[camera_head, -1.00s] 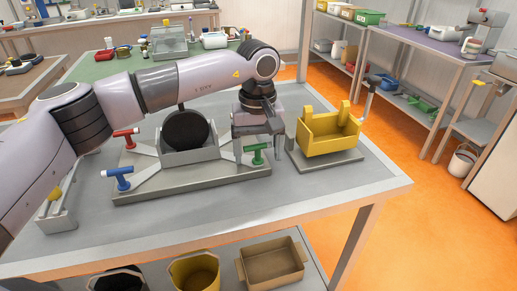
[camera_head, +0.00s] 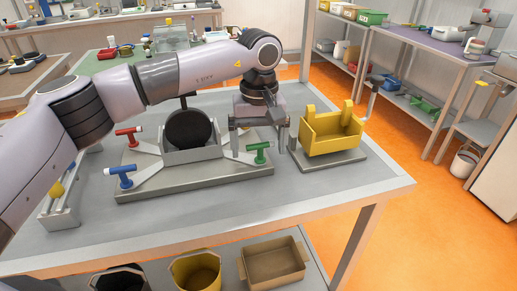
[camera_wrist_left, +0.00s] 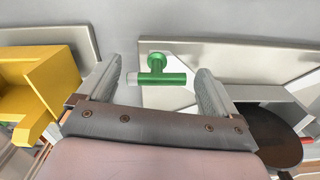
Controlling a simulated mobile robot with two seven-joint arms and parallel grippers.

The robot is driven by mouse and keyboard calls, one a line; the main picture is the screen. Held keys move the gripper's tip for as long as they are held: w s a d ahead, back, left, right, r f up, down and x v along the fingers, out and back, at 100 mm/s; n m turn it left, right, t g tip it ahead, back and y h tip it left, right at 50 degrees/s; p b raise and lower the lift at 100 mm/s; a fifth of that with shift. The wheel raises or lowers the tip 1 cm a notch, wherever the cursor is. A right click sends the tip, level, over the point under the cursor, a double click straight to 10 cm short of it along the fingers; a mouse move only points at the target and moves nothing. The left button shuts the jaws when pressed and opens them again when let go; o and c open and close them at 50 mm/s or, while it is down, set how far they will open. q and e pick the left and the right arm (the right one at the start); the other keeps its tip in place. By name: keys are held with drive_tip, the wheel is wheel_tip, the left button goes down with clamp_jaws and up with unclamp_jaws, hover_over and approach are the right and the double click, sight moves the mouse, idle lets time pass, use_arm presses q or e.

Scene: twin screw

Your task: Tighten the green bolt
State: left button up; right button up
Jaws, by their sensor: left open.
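The green bolt (camera_head: 258,152) is a T-shaped handle on the right end of the grey fixture plate (camera_head: 190,182). My left gripper (camera_head: 258,140) is over it with its fingers apart. In the left wrist view the green bolt (camera_wrist_left: 163,77) shows between the two open fingers of the left gripper (camera_wrist_left: 160,82), with a visible gap on each side and no contact to see. A red bolt (camera_head: 125,131) and a blue bolt (camera_head: 122,177) sit on the left side of the fixture. My right gripper is not in view.
A dark round part (camera_head: 189,130) stands in the grey cradle at the fixture's middle. A yellow bin-shaped part (camera_head: 330,134) on a grey plate stands close to the right of the gripper. The front of the grey table (camera_head: 250,210) is clear.

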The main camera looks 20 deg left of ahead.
sight(258, 144)
use_arm(q)
wheel_tip(258, 144, up, 6)
drive_tip(key=shift+f, duration=0.25)
drive_tip(key=shift+f, duration=0.1)
